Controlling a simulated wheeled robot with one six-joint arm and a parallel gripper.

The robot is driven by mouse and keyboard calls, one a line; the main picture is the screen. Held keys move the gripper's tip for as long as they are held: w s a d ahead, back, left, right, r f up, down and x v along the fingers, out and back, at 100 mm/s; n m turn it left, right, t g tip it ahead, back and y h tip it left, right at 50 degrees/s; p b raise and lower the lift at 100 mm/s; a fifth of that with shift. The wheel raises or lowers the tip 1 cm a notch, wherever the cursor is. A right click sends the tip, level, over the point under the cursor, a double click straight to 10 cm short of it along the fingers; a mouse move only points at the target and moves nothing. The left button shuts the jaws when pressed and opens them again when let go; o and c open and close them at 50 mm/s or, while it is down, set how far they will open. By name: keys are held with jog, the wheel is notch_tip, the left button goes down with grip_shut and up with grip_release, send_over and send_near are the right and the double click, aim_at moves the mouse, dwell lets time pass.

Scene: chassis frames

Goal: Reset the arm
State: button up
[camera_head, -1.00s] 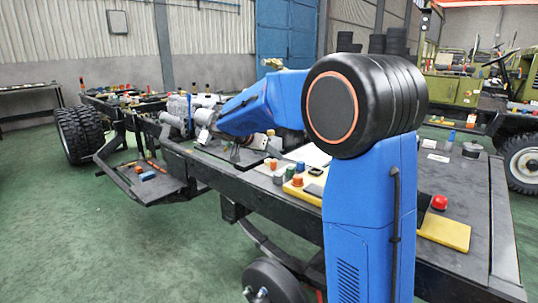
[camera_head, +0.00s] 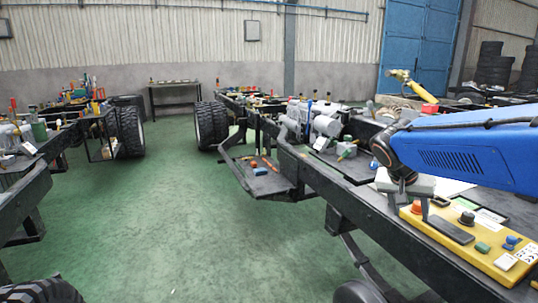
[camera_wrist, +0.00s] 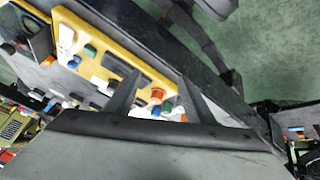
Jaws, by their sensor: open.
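My blue arm (camera_head: 465,152) enters from the right edge of the head view and reaches left over the dark chassis frame. My gripper (camera_head: 412,206) hangs from its end, fingers pointing down, just above the left end of a yellow panel (camera_head: 482,262). In the wrist view the two dark fingers of my gripper (camera_wrist: 160,85) stand apart with nothing held between them. The yellow panel (camera_wrist: 105,38) lies beyond them. In the head view I cannot tell the exact gap between the fingertips and the panel.
The chassis deck (camera_head: 350,165) carries grey cylinders and loose parts. The panel bears an orange-red knob (camera_head: 467,218) and a blue knob (camera_head: 511,242). Another chassis (camera_head: 30,190) stands at left. Green floor (camera_head: 180,215) lies clear between them. A yellow robot arm (camera_head: 412,85) stands behind.

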jog(key=s+a+f+n+y, duration=0.2)
jog(key=s+a+f, duration=0.1)
jog(key=s, duration=0.4)
jog(key=s+a+f+n+y, duration=0.1)
jog(key=s+a+f+n, duration=0.1)
jog(key=s, duration=0.6)
jog(key=s+a+f+n+t+y, duration=0.1)
jog(key=s+a+f+n+y, duration=0.1)
jog(key=s, duration=0.6)
notch_tip(320, 180, down, 2)
jog(key=shift+s+a+f+n+y, duration=0.25)
jog(key=shift+a+n, duration=0.35)
jog(key=shift+a, duration=0.65)
jog(key=shift+w+r, duration=0.15)
